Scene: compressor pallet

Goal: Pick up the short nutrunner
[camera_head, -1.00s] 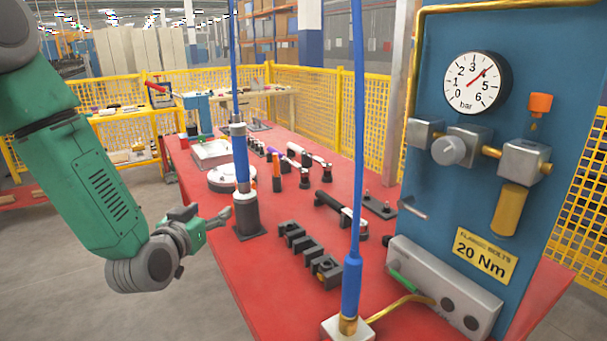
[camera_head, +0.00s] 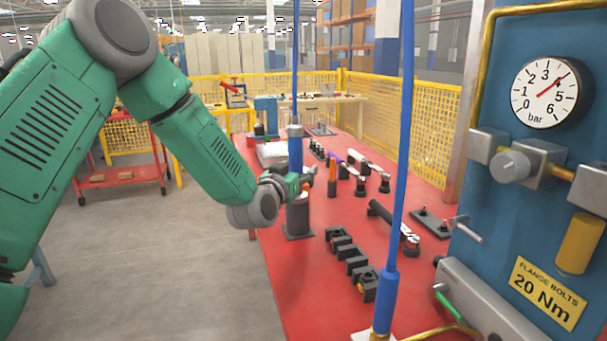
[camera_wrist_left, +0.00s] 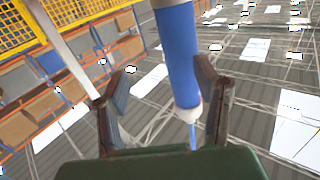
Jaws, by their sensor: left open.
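An upright tool with a blue body (camera_head: 295,150) and a silver collar hangs on a blue hose above a dark round holder (camera_head: 298,218) on the red table; it looks like the short nutrunner, though no label shows. My left gripper (camera_head: 302,180) is at the lower part of the blue body, partly hiding it. In the left wrist view the blue body (camera_wrist_left: 178,55) passes between the open fingers of my left gripper (camera_wrist_left: 166,78); contact cannot be told. My right gripper is out of view.
An orange-handled tool (camera_head: 332,178) stands just right of the holder. The red table's front left is clear.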

